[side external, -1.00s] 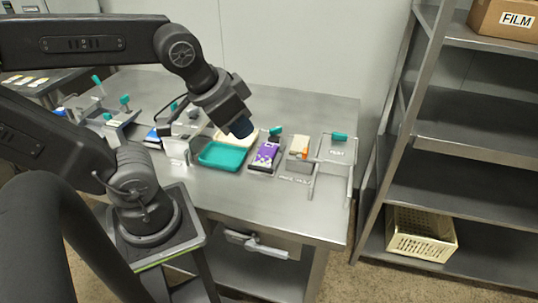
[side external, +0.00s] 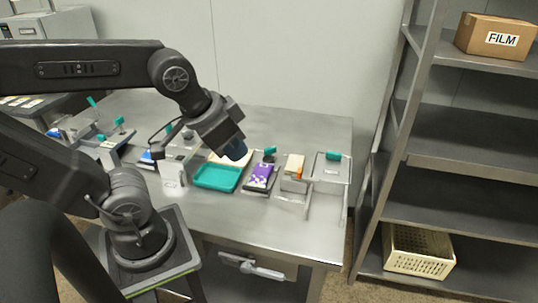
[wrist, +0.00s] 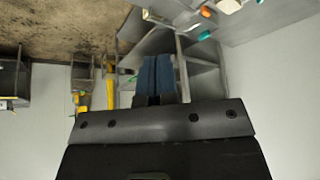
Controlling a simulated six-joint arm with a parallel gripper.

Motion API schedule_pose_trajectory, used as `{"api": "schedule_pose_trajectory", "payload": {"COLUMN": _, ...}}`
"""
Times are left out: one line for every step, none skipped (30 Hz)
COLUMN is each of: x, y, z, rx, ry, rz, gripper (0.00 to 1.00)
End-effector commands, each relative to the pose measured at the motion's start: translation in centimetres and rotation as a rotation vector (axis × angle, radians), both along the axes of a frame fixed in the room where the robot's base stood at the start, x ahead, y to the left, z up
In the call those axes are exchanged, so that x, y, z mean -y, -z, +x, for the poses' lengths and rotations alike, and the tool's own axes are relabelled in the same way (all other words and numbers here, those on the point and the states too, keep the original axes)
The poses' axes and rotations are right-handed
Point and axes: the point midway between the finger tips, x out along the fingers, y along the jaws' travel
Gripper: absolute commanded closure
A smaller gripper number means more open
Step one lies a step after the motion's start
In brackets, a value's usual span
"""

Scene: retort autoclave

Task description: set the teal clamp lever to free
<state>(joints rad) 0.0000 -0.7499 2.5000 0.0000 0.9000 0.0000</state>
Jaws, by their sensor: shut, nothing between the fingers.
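Several teal levers show in the side external view. One teal lever (side external: 333,156) is on a flat frame at the bench's right end, and another teal lever (side external: 269,151) stands behind a purple pack. More teal levers (side external: 119,121) stand on fixtures at the left. I cannot tell which is the clamp lever or read its setting. My gripper (side external: 238,152) is above the bench near the teal tray, apart from every lever. In the wrist view my blue fingers (wrist: 156,74) are together and empty, and a small teal piece (wrist: 204,36) shows beyond them.
A teal tray (side external: 217,178), a purple pack (side external: 260,177) and a white-and-orange item (side external: 294,166) are on the steel bench (side external: 265,220). A shelf rack (side external: 460,135) with a FILM box (side external: 495,37) and a cream basket (side external: 418,252) stands at the right.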

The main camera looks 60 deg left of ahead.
Motion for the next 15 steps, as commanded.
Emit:
{"api": "schedule_pose_trajectory", "payload": {"x": 0.0, "y": 0.0, "z": 0.0, "rx": 0.0, "ry": 0.0, "rz": 0.0, "gripper": 1.0}}
{"api": "schedule_pose_trajectory", "payload": {"x": 0.0, "y": 0.0, "z": 0.0, "rx": 0.0, "ry": 0.0, "rz": 0.0, "gripper": 1.0}}
{"api": "schedule_pose_trajectory", "payload": {"x": 0.0, "y": 0.0, "z": 0.0, "rx": 0.0, "ry": 0.0, "rz": 0.0, "gripper": 1.0}}
{"api": "schedule_pose_trajectory", "payload": {"x": 0.0, "y": 0.0, "z": 0.0, "rx": 0.0, "ry": 0.0, "rz": 0.0, "gripper": 1.0}}
{"api": "schedule_pose_trajectory", "payload": {"x": 0.0, "y": 0.0, "z": 0.0, "rx": 0.0, "ry": 0.0, "rz": 0.0, "gripper": 1.0}}
{"api": "schedule_pose_trajectory", "payload": {"x": 0.0, "y": 0.0, "z": 0.0, "rx": 0.0, "ry": 0.0, "rz": 0.0, "gripper": 1.0}}
{"api": "schedule_pose_trajectory", "payload": {"x": 0.0, "y": 0.0, "z": 0.0, "rx": 0.0, "ry": 0.0, "rz": 0.0, "gripper": 1.0}}
{"api": "schedule_pose_trajectory", "payload": {"x": 0.0, "y": 0.0, "z": 0.0, "rx": 0.0, "ry": 0.0, "rz": 0.0, "gripper": 1.0}}
{"api": "schedule_pose_trajectory", "payload": {"x": 0.0, "y": 0.0, "z": 0.0, "rx": 0.0, "ry": 0.0, "rz": 0.0, "gripper": 1.0}}
{"api": "schedule_pose_trajectory", "payload": {"x": 0.0, "y": 0.0, "z": 0.0, "rx": 0.0, "ry": 0.0, "rz": 0.0, "gripper": 1.0}}
{"api": "schedule_pose_trajectory", "payload": {"x": 0.0, "y": 0.0, "z": 0.0, "rx": 0.0, "ry": 0.0, "rz": 0.0, "gripper": 1.0}}
{"api": "schedule_pose_trajectory", "payload": {"x": 0.0, "y": 0.0, "z": 0.0, "rx": 0.0, "ry": 0.0, "rz": 0.0, "gripper": 0.98}}
{"api": "schedule_pose_trajectory", "payload": {"x": -0.01, "y": -0.01, "z": 0.02, "rx": 0.0, "ry": 0.0, "rz": 0.0, "gripper": 0.95}}
{"api": "schedule_pose_trajectory", "payload": {"x": -0.05, "y": -0.05, "z": 0.11, "rx": -0.002, "ry": 0.0, "rz": 0.001, "gripper": 0.92}}
{"api": "schedule_pose_trajectory", "payload": {"x": -0.16, "y": -0.17, "z": 0.35, "rx": -0.005, "ry": -0.002, "rz": 0.004, "gripper": 0.89}}
